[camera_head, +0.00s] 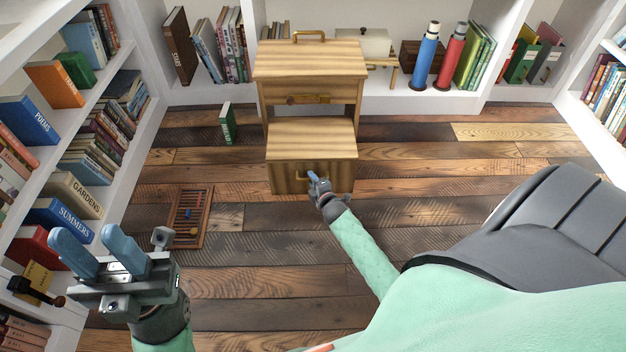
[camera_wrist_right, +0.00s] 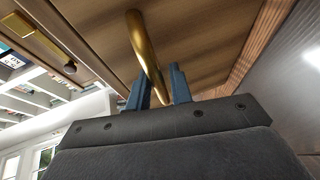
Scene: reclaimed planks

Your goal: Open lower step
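A light wooden step unit (camera_head: 310,75) stands against the back shelves. Its lower step (camera_head: 312,139) juts forward and has a brass handle (camera_head: 304,176) on its front, which looks closed. My right gripper (camera_head: 316,182) is at this handle. In the right wrist view, the curved brass handle (camera_wrist_right: 144,45) passes between the two blue fingers of my right gripper (camera_wrist_right: 160,92), which sit close on either side of it. My left gripper (camera_head: 97,250) is open and empty at the lower left, far from the step unit.
The upper part has its own brass handle (camera_head: 308,99). A small green book (camera_head: 228,124) stands on the floor left of the unit. A wooden abacus-like frame (camera_head: 190,216) lies nearer. Bookshelves (camera_head: 135,130) line the left. Plank floor before the unit is mostly clear.

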